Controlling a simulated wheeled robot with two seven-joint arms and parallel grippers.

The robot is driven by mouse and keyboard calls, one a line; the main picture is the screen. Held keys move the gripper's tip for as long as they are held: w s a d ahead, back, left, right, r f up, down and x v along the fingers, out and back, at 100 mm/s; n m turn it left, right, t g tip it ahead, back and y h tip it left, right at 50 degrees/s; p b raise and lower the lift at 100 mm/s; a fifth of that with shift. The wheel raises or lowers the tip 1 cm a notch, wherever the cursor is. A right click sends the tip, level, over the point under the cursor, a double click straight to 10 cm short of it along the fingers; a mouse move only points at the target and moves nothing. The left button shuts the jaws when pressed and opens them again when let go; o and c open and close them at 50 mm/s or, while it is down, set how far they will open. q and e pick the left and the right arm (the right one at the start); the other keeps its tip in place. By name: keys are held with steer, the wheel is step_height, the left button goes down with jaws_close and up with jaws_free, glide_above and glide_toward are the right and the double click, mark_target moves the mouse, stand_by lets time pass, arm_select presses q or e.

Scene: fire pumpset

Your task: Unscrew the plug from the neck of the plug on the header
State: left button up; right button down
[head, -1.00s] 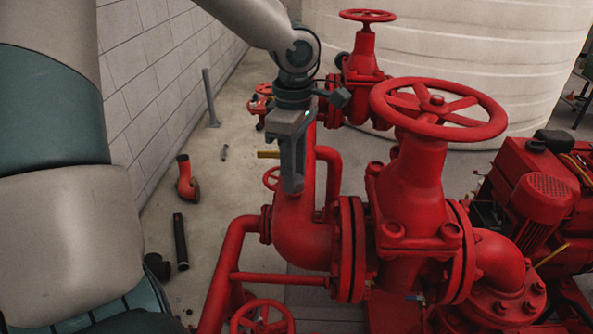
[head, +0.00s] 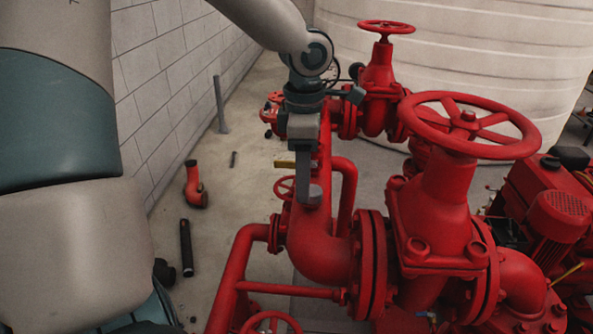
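The red header (head: 318,250) is a thick pipe with an elbow left of the big flanged valve. A small grey cylinder, which looks like the plug (head: 314,195), stands on top of the elbow; its neck cannot be made out. My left gripper (head: 305,198) comes down from above with its fingers pointing down. The fingers show nearly edge-on, one in front of the other, and their tips are at the plug's left side in the picture. Whether they touch it or have it between them cannot be told. My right gripper is out of view.
A large red handwheel valve (head: 440,215) stands right of the elbow, with a smaller handwheel valve (head: 379,85) behind. A brass-coloured lever (head: 285,163) sticks out left of the fingers. A block wall (head: 165,85) is at left; loose pipe pieces (head: 186,247) lie on the floor.

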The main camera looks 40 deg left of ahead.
arm_select(q)
steer(key=shift+d+f, duration=0.15)
steer(key=shift+f, duration=0.65)
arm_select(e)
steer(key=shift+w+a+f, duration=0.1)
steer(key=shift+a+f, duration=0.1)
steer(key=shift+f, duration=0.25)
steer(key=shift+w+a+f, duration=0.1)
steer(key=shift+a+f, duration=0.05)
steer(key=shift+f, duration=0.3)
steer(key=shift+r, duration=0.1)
arm_select(q)
steer(key=shift+w+d+r+m+p, duration=0.1)
steer(key=shift+d+r+m+p, duration=0.2)
steer(key=shift+m+p, duration=0.45)
steer(key=m, duration=0.1)
steer(key=d+m+p, duration=0.1)
steer(key=m, duration=0.1)
steer(key=shift+w+d+r, duration=0.1)
steer(key=shift+w+d, duration=0.05)
steer(key=shift+d, duration=0.15)
steer(key=shift+a+p, duration=0.35)
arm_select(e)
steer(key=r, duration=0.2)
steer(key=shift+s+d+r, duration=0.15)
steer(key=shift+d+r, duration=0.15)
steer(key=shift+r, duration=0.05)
arm_select(q)
steer(key=shift+d+r, duration=0.1)
